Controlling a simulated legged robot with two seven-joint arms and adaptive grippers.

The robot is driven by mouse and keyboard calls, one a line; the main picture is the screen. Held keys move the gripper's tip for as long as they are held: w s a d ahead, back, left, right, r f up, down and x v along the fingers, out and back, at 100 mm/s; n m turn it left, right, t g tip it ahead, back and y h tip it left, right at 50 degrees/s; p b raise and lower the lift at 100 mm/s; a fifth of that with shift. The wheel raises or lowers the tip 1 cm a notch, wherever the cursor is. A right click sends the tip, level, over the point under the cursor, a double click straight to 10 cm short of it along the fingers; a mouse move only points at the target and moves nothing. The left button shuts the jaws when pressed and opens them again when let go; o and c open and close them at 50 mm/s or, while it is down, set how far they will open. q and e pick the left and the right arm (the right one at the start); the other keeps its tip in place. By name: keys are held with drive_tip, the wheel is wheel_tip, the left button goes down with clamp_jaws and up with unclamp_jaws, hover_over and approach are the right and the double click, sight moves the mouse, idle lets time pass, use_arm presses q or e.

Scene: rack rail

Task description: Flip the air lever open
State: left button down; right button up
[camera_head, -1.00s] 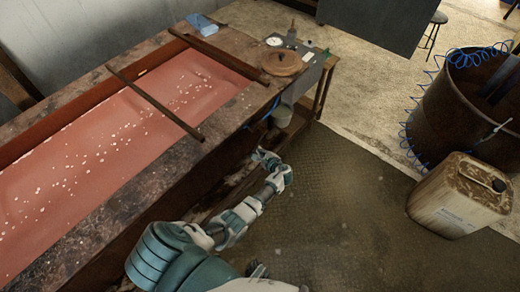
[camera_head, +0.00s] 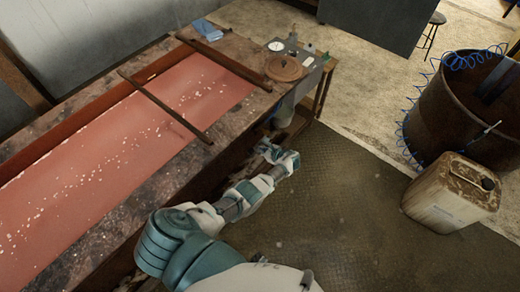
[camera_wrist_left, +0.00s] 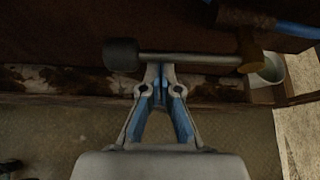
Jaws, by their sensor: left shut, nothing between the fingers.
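In the left wrist view a lever (camera_wrist_left: 190,59) lies almost level along the dark bench side. It has a thick grey grip (camera_wrist_left: 121,55) at its left end and a brass-coloured fitting (camera_wrist_left: 249,52) at its right end. My left gripper (camera_wrist_left: 161,70) is shut and empty. Its fingertips appear just below the middle of the bar; whether they touch it I cannot tell. In the head view the left gripper (camera_head: 268,150) is low beside the bench's near side, and I cannot make out the lever there. My right gripper is not in view.
A bucket (camera_wrist_left: 269,69) hangs or stands right of the fitting. The bench (camera_head: 110,195) holds a red trough, with a round lid (camera_head: 285,68) and gauge (camera_head: 276,45) at its far end. A dirty canister (camera_head: 452,193) and rusty drum (camera_head: 462,112) stand right. The floor between is clear.

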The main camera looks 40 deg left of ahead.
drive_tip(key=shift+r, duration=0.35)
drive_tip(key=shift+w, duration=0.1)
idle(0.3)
